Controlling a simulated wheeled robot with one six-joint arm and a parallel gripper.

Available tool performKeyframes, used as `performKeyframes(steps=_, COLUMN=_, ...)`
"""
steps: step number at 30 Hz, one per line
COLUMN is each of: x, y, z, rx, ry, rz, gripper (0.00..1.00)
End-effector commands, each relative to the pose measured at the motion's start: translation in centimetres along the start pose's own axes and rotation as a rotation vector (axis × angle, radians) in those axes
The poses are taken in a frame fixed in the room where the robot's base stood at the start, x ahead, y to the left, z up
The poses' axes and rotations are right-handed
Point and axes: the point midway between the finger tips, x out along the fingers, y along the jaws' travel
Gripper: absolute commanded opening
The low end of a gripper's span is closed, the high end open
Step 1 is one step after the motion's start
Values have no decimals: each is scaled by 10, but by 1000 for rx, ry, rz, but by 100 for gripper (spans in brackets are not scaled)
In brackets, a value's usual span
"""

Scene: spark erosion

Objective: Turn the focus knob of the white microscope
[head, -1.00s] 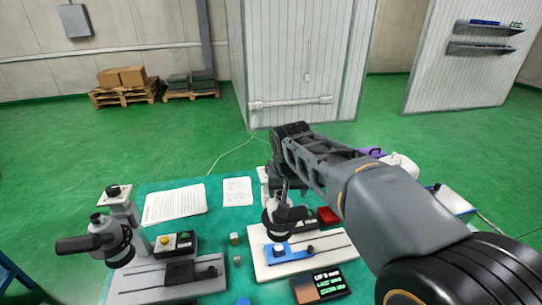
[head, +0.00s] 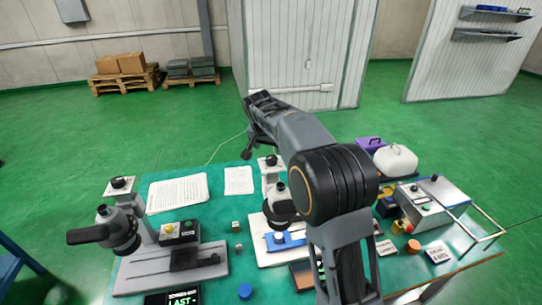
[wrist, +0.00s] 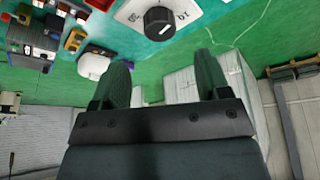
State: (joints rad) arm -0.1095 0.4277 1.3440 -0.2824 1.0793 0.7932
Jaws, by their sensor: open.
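The white microscope (head: 268,178) stands on the teal table, partly hidden behind my arm. A round black knob (head: 270,160) sits on top of its column. In the wrist view a black knob (wrist: 158,21) with a white pointer line sits on a white plate with printed marks. My gripper (wrist: 162,75) is open and empty, its two dark fingers apart. The knob shows beyond the fingertips, roughly midway between them, and looks clear of both. In the head view my gripper (head: 247,153) is small and dark, just left of the knob.
A grey microscope (head: 120,235) with its own top knob stands at the left. Papers (head: 178,192) lie behind. A control box (head: 422,207), a white container (head: 396,160) and a purple box (head: 369,143) are at the right. A blue cap (head: 245,291) lies in front.

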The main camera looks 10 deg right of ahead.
Motion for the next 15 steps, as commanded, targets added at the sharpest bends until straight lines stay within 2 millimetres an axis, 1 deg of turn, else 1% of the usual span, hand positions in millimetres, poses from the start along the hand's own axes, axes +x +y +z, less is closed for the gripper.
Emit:
performKeyframes(steps=3, x=22, y=1, z=0, rx=-1, ry=-3, rz=2, gripper=70)
performKeyframes(steps=6, x=38, y=1, z=-1, rx=-1, ry=-3, rz=2, gripper=70)
performKeyframes(steps=12, x=62, y=0, z=0, rx=-1, ry=-2, rz=1, gripper=70)
performKeyframes(steps=15, x=69, y=0, z=0, rx=-1, ry=-1, rz=0, gripper=70)
